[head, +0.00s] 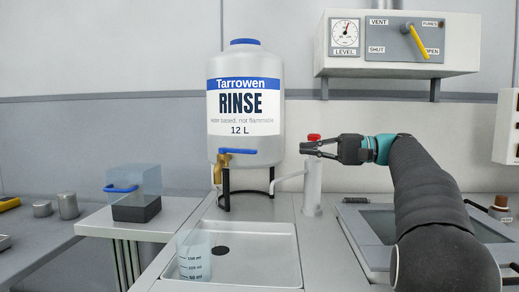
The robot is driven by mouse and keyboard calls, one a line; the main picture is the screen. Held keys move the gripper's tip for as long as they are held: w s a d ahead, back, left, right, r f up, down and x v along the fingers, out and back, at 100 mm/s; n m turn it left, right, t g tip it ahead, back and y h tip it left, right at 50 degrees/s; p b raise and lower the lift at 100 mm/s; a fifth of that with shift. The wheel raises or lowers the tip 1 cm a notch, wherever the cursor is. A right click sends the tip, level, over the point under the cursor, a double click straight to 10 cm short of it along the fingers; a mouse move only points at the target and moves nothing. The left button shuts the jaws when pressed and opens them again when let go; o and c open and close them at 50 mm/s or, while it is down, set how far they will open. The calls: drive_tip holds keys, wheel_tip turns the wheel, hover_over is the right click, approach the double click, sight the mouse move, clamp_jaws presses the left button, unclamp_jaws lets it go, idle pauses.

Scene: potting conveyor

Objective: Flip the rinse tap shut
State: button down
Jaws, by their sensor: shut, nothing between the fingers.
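The rinse tap is a brass valve (221,164) low on the front of the white RINSE container (245,148). Its blue lever (238,151) lies level and points right. I cannot tell any water flow from it. My gripper (305,148) is shut and empty. It points left, to the right of the lever and apart from it, at about the same height in the picture. It overlaps the upper part of a white post with a red knob (314,137); I cannot tell whether they touch.
A sink basin (262,272) below holds a clear measuring beaker (194,258). The white post (313,190) with its spout stands beside the container's black stand (226,190). A clear box with a blue handle (122,188) is at left. A wall panel (375,58) hangs above right.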

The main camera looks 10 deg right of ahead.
sight(237, 151)
drive_tip(key=shift+a, duration=0.2)
drive_tip(key=a, duration=1.1)
drive_tip(key=shift+a+b, duration=0.2)
drive_tip(key=shift+b, duration=0.1)
drive_tip(key=shift+d+f, duration=0.1)
